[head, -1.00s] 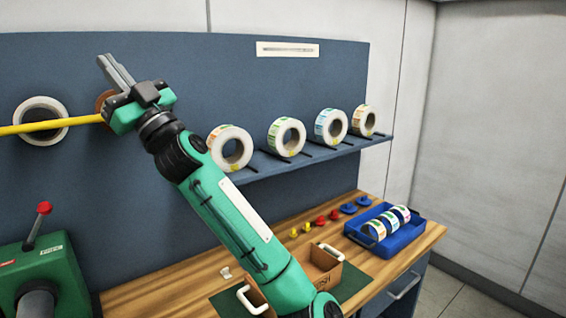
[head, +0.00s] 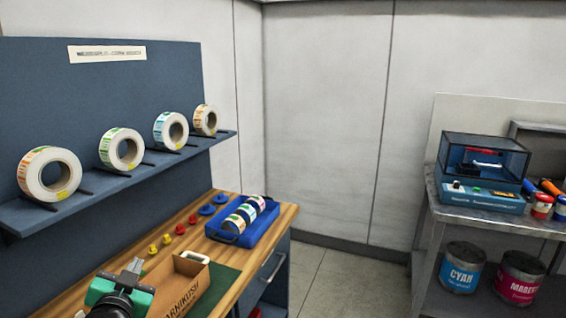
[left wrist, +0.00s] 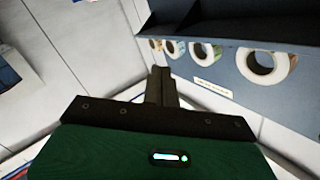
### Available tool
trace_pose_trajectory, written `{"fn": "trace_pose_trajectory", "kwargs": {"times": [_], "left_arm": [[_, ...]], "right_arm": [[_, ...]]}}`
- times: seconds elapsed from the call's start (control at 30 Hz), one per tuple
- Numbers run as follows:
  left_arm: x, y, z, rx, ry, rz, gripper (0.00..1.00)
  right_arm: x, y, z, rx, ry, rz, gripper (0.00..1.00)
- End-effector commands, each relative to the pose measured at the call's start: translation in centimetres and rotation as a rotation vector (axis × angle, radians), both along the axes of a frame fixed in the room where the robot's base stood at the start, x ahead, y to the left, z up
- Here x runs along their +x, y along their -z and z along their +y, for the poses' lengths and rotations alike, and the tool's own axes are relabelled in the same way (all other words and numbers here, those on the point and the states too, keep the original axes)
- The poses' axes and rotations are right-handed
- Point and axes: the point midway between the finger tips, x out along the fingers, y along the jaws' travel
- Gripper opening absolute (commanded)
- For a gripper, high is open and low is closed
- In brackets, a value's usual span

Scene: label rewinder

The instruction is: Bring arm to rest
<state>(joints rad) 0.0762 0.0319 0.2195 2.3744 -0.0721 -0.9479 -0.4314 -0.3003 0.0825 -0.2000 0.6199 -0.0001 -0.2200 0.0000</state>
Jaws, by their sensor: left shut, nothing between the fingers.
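My left gripper (head: 133,269) shows at the bottom left of the head view, low in front of the workbench and beside the cardboard box. Its fingers are shut with nothing between them. In the left wrist view the closed fingers (left wrist: 161,86) point toward the pale wall, and the shelf with label rolls (left wrist: 262,66) appears at the upper right. Most of the left arm is below the head view's edge. My right gripper is in neither view.
A cardboard box (head: 187,287) stands on the wooden workbench (head: 284,219). A blue tray (head: 228,236) holds label rolls. Several rolls sit on the blue shelf (head: 110,187). A metal cart (head: 431,209) with paint cans stands at right. The floor (head: 345,275) between is clear.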

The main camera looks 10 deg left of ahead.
Motion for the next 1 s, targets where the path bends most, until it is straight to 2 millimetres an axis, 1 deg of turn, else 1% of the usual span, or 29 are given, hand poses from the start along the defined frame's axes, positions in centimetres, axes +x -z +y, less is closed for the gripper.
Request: {"fn": "trace_pose_trajectory", "kwargs": {"times": [0.03,0.07,0.1,0.17,0.2,0.27,0.3,0.37,0.4,0.47,0.5,0.57,0.6,0.77,0.8,0.83,0.97,1.0], "left_arm": [[-0.9,3.3,-1.3,-0.034,0.026,0.090,0.00],[-1.5,5.0,-2.0,-0.057,0.037,0.139,0.00],[-2.4,7.3,-3.0,-0.089,0.053,0.206,0.00],[-4.1,10.7,-4.4,-0.135,0.071,0.310,0.00],[-5.5,12.8,-5.3,-0.165,0.080,0.379,0.00],[-7.7,16.0,-6.7,-0.210,0.090,0.484,0.00],[-9.4,17.9,-7.6,-0.240,0.094,0.553,0.00],[-11.9,20.5,-8.8,-0.279,0.095,0.653,0.00],[-13.6,21.9,-9.6,-0.303,0.095,0.714,0.00],[-16.0,23.7,-10.6,-0.334,0.092,0.798,0.00],[-17.5,24.8,-11.1,-0.354,0.088,0.849,0.00],[-19.7,26.1,-11.9,-0.378,0.082,0.921,0.00],[-21.1,26.9,-12.4,-0.393,0.077,0.966,0.00],[-26.7,29.2,-14.1,-0.443,0.053,1.132,0.00],[-27.3,29.9,-14.3,-0.449,0.047,1.158,0.00],[-26.6,30.9,-14.2,-0.448,0.045,1.154,0.00],[-25.5,34.7,-14.4,-0.447,0.044,1.164,0.00],[-25.2,36.0,-14.4,-0.446,0.045,1.168,0.00]], "right_arm": [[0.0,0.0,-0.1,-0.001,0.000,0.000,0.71],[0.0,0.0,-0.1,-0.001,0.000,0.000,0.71],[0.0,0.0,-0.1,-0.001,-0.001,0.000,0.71],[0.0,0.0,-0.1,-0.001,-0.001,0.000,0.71],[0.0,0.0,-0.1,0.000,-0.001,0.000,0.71],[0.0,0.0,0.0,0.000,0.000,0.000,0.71],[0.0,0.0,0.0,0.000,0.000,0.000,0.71],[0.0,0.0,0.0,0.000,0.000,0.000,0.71],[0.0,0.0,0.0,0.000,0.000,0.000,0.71],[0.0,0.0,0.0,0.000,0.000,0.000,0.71],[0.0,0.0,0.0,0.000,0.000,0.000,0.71],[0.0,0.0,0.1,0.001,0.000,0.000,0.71],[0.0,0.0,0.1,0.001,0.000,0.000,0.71],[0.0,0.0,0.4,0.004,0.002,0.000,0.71],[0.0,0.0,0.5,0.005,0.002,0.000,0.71],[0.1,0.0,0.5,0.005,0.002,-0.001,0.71],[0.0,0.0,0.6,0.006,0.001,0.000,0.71],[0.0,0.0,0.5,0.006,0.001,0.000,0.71]]}}
